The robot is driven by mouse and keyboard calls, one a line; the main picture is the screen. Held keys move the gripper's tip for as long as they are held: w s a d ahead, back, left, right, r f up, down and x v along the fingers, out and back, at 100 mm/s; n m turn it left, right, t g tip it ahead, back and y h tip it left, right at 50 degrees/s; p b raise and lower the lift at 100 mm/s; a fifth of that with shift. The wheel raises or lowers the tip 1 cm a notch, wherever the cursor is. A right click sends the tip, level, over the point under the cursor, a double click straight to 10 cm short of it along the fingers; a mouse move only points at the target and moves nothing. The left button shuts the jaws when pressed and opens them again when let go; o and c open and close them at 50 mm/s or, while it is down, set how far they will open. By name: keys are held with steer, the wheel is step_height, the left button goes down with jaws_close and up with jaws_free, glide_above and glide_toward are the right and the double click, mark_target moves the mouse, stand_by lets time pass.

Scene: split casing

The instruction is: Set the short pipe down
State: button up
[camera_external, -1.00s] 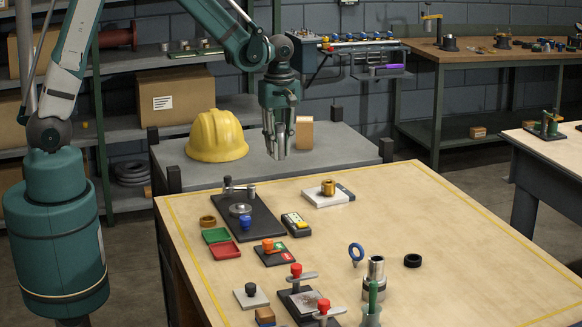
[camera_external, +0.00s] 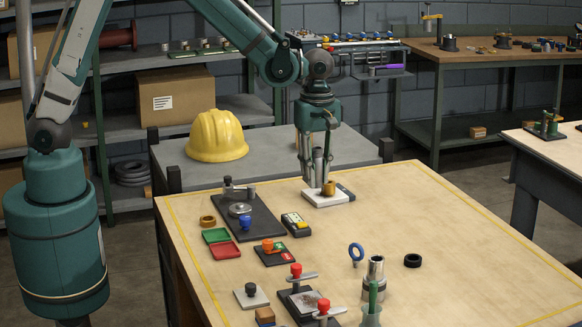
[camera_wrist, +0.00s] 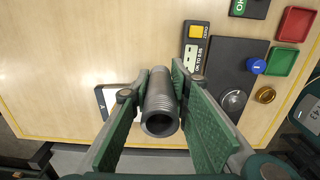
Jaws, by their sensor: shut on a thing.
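In the external view the pipe (camera_external: 317,168) hangs roughly upright between the fingers. Its lower end is at or just above a white plate (camera_external: 341,196) on the wooden table; I cannot tell whether it touches. A brass-coloured collar (camera_external: 329,188) sits on that plate, just right of the pipe.
A black board with a round metal disc (camera_external: 240,209) lies left of the plate. A black and yellow box (camera_external: 296,224) lies in front. The table's right side is largely clear.

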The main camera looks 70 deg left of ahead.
steer(key=s+d, duration=0.2)
steer(key=d, duration=1.3)
steer(key=shift+s+d, duration=0.3)
steer(key=shift+s, duration=0.1)
glide_above(328, 247)
steer(key=shift+d+f, duration=0.15)
steer(key=shift+f, duration=2.75)
steer(key=shift+f, duration=2.05)
steer(key=shift+f, duration=0.2)
steer(key=o, duration=1.1)
